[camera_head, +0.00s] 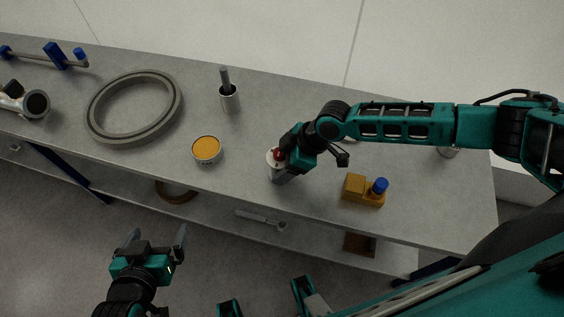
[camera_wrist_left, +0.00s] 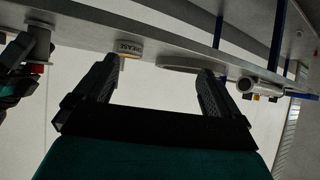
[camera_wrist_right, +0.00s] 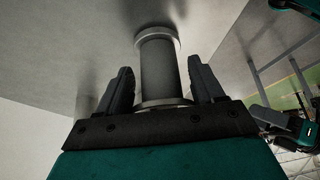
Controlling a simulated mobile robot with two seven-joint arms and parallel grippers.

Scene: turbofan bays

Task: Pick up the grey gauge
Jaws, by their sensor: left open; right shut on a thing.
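A grey flanged cylinder, which looks like the grey gauge (camera_head: 278,178), is upright at the bench's front middle, with white and red at its top. In the right wrist view the grey gauge (camera_wrist_right: 160,68) shows a dark grey body between two paler flanges. My right gripper (camera_head: 286,160) is shut on it near its upper end and partly hides it. I cannot tell whether its lower flange touches the bench. It also shows at the left of the left wrist view (camera_wrist_left: 38,42). My left gripper (camera_head: 157,240) is open and empty, off the bench's front edge.
A lower shelf holds a wrench-like tool (camera_head: 258,217).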

